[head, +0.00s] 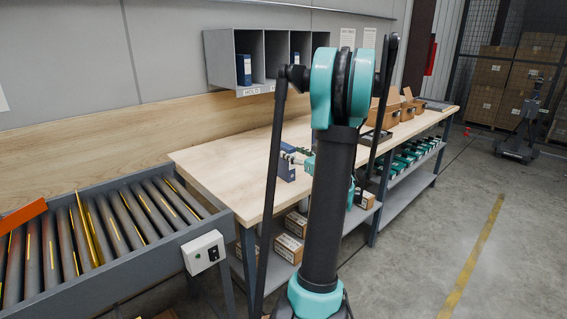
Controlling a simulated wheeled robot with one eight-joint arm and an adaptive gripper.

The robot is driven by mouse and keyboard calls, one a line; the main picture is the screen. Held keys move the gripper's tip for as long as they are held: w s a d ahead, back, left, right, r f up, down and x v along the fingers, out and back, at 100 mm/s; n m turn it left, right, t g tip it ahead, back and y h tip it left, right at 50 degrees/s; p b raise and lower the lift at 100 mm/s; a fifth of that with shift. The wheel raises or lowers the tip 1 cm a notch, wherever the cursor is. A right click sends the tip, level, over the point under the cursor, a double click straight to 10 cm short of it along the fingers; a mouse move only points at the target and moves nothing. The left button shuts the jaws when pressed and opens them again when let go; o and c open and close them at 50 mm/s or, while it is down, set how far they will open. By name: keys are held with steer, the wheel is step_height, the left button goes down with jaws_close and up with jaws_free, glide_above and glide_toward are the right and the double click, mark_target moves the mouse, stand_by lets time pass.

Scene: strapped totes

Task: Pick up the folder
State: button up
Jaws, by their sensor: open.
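A blue folder (286,171) stands on the wooden workbench (225,163), left of my arm. My gripper (289,154) is small in the head view, at the upper part of this folder, and looks open. My arm hides part of the area to its right. I cannot tell whether the fingers touch the folder. Another blue folder (244,69) stands in the left compartment of the grey wall shelf (222,62).
A roller conveyor (150,249) with a switch box (204,252) is at the left. Open cardboard boxes (391,116) and a dark tray (374,138) stand farther along the bench. Cartons (289,247) lie on its lower shelf.

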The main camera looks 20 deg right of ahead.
mark_target(284, 148)
steer(key=shift+x, duration=3.3)
steer(key=shift+d+f, duration=0.15)
steer(key=shift+c, duration=0.3)
jaws_close()
